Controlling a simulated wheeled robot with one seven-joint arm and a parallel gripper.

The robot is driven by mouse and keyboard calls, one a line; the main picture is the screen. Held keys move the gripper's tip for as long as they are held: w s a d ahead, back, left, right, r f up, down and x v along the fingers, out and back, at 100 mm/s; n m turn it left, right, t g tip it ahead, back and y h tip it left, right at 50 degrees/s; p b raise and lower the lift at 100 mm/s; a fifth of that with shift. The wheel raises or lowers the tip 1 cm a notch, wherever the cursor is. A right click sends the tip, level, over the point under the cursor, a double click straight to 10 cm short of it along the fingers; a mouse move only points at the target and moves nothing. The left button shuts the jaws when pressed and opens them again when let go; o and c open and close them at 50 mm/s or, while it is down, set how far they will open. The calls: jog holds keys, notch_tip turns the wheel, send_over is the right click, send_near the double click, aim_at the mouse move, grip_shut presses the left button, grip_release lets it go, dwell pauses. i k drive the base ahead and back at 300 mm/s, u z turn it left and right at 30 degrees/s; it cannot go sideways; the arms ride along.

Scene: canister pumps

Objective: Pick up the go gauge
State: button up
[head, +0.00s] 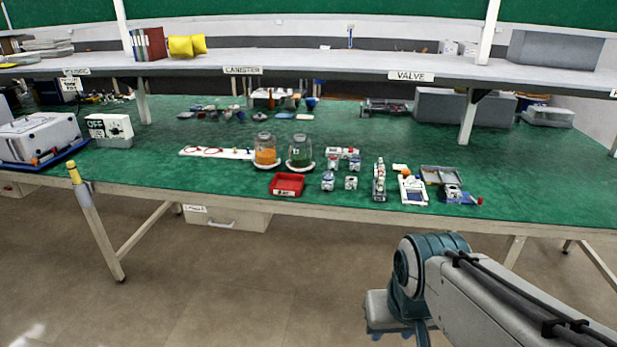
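I cannot pick out the go gauge for certain; the small parts on the green bench (540,180) are too small to name. A small blue and grey item with a red end (462,198) lies at the right of the group of parts, by a grey tray (440,175). I cannot tell whether it is a gauge. My gripper (398,334) is low in front of the bench, well apart from all the parts. Its lower end is cut off by the picture's bottom edge, so its fingertips and whether it is open are unclear.
Two glass canisters, one orange inside (265,150) and one green (300,151), stand mid-bench. A red bin (287,185) is in front of them. A long shelf (330,66) overhangs the back. The floor in front is clear; the bench's far right front is bare.

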aim_at(380, 184)
jog(key=u, duration=0.45)
jog(key=i, duration=1.2)
jog(key=z, duration=0.5)
jog(key=i, duration=0.85)
jog(key=z, duration=1.1)
jog(key=i, duration=0.25)
jog(key=z, duration=0.35)
